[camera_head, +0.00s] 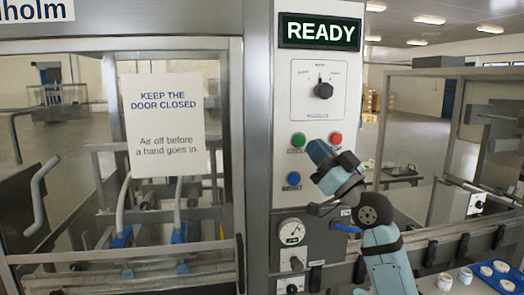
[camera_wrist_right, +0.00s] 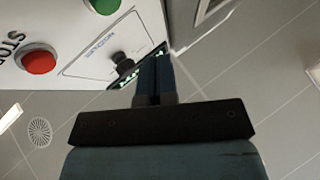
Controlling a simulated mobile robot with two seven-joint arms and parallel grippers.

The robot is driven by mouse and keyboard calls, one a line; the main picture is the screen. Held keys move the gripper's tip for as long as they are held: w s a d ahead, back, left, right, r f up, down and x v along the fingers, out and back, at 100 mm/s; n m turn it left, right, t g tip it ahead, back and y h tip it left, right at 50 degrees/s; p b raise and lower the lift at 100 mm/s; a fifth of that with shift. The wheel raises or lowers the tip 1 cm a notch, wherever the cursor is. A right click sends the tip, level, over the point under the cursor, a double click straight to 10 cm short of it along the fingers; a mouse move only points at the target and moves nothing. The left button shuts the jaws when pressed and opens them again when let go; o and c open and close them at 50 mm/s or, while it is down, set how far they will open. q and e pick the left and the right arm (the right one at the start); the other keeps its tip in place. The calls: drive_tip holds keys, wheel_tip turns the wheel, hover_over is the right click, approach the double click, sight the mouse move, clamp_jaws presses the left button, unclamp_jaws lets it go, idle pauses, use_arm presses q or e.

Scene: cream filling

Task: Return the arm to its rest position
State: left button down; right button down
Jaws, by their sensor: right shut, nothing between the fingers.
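My right arm rises from the lower right in the head view, in front of the grey control column. Its right gripper (camera_head: 318,150) points up and to the left, near the green button (camera_head: 298,140) and the red button (camera_head: 336,138). In the right wrist view, the fingers (camera_wrist_right: 154,78) lie together, shut and empty. How far the fingertips are from the panel is hard to tell. My left gripper is not in view.
The panel carries a READY screen (camera_head: 320,32), a black rotary knob (camera_head: 323,90), a blue button (camera_head: 293,178) and a gauge (camera_head: 292,232). A glazed door with a notice (camera_head: 163,125) stands at left. A blue tray (camera_head: 484,280) with white cups lies at lower right.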

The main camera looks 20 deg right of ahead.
drive_tip(key=s+a+f+g+h, duration=0.1)
drive_tip(key=a+f+g, duration=0.15)
drive_tip(key=f, duration=0.95)
drive_tip(key=s+a+f+m+g+h+p, duration=0.1)
drive_tip(key=a+f+g, duration=0.15)
drive_tip(key=f, duration=0.95)
drive_tip(key=s+a+f+g+h, duration=0.1)
drive_tip(key=a+f+g, duration=0.15)
drive_tip(key=f, duration=0.95)
drive_tip(key=s+a+f+g, duration=0.2)
drive_tip(key=s+a+f, duration=0.2)
drive_tip(key=s+f, duration=0.7)
drive_tip(key=s+a+f+g+h+p, duration=0.1)
drive_tip(key=s+a+f+g, duration=0.2)
drive_tip(key=s+f, duration=0.7)
wheel_tip(320, 180, down, 2)
drive_tip(key=shift+s+a+f, duration=0.2)
drive_tip(key=shift+s+a, duration=0.2)
drive_tip(key=shift+a, duration=0.85)
drive_tip(key=shift+g, duration=0.25)
